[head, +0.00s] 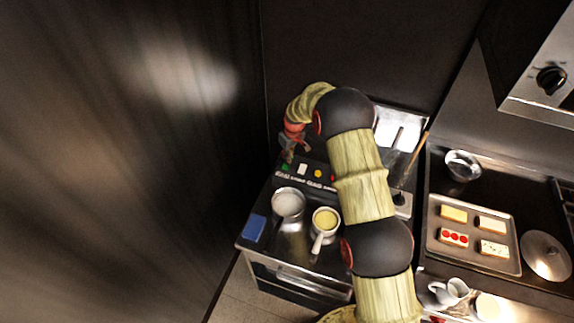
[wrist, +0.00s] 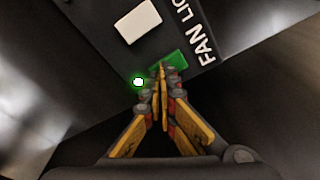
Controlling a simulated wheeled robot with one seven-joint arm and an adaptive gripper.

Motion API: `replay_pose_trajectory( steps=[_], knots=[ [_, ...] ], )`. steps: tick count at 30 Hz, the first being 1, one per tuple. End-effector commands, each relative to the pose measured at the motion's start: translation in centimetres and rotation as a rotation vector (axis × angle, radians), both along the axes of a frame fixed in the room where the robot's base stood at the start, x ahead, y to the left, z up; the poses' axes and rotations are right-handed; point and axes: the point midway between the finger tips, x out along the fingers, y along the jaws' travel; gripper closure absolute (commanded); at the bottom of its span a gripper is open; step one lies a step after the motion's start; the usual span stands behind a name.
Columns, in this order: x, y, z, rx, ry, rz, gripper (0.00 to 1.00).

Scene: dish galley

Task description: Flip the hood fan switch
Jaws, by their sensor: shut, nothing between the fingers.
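The green switch (wrist: 178,59) sits at the end of a dark control panel, beside the white word FAN (wrist: 203,47). In the head view the green switch (head: 286,168) is at the panel's left end. A small lamp (wrist: 138,82) next to it glows green. My gripper (wrist: 161,68) is shut and empty, its fingertips over the edge of the green switch. They hide part of it, and I cannot tell whether they touch it or which way it is tipped. In the head view my gripper (head: 288,156) is just above the panel's left end.
A white switch (wrist: 138,22) is beside the green one, and a yellow switch (head: 318,173) is further right. Two pots, one white-filled (head: 288,203) and one yellow-filled (head: 325,219), stand in front of the panel. A blue block (head: 254,228) lies left. A dark wall is close on the left.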

Motion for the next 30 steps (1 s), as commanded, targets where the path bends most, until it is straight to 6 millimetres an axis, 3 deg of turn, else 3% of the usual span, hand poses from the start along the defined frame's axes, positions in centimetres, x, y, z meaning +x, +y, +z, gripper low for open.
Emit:
replay_pose_trajectory(
  steps=[17,30],
  knots=[
    [-0.1,0.0,-0.5,0.0,0.001,0.0,1.0],
    [0.0,0.0,2.5,0.0,0.0,0.0,1.0]
  ],
)
